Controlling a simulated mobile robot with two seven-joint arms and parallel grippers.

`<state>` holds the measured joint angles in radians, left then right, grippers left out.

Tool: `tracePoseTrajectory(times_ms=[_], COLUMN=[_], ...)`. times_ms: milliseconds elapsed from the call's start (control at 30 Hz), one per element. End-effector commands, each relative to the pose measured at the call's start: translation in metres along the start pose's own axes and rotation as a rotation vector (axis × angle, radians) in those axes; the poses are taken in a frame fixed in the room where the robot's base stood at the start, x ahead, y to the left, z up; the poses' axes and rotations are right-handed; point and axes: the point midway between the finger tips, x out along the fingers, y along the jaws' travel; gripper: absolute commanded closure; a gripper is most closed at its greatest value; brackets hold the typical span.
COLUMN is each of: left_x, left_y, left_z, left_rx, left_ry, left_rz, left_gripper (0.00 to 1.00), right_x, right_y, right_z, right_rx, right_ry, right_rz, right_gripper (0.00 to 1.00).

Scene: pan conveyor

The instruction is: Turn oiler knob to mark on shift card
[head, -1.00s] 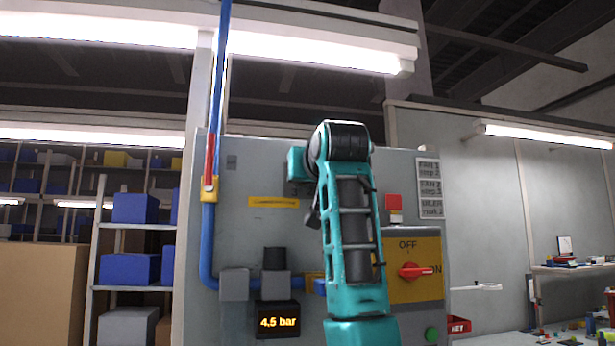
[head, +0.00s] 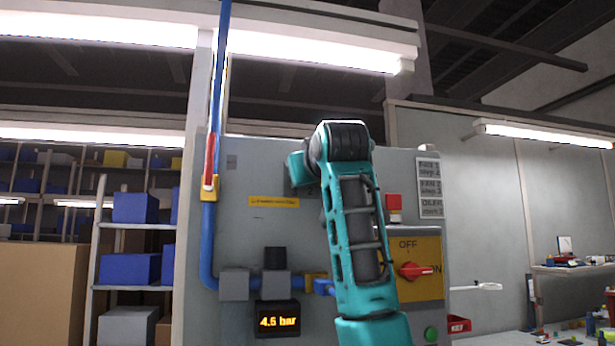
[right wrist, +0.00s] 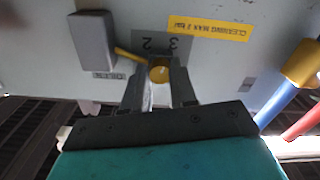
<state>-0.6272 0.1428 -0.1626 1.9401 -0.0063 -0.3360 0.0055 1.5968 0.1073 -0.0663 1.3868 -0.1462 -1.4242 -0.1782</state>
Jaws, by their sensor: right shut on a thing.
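The oiler knob (right wrist: 160,74) shows in the right wrist view as a round yellow end between my right gripper's fingers (right wrist: 158,82), which are shut on it. A yellow pointer (right wrist: 129,54) reaches from it toward the upper left, to the left of the upside-down digit 2. Digits 3 and 2 stand on a grey scale plate (right wrist: 161,43); other marks are hidden or unclear. The shift card (head: 430,187) hangs at the panel's upper right in the head view; it has an oiler line, its number too small to read surely. My right arm hides the knob there. My left gripper is out of view.
The grey panel (head: 233,150) also carries a red rotary switch (head: 413,270) on a yellow plate, a red button (head: 394,203) and a green button (head: 431,334). A blue pipe (head: 207,245) runs along its left. A display (head: 278,321) reads about 4.6 bar.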

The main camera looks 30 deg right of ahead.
Motion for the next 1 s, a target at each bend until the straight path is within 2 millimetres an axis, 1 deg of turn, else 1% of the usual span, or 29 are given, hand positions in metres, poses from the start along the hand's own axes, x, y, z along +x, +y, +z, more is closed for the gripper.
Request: tracePoseTrajectory(times_ms=[600,800,1000], left_x=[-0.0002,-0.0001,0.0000], left_y=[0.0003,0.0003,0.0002], left_z=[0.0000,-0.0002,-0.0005], left_rx=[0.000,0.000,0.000], left_ry=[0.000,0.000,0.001], left_rz=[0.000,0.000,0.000], left_gripper=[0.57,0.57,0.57], right_x=[-0.0004,-0.0005,-0.0006], right_y=[0.0020,0.0021,0.0017], right_z=[-0.0011,-0.0014,-0.0017], right_rx=[-0.585,-0.743,-0.860], right_ry=[0.001,0.002,0.003], right_rz=[0.004,0.003,0.002], right_gripper=[1.00,1.00,1.00])
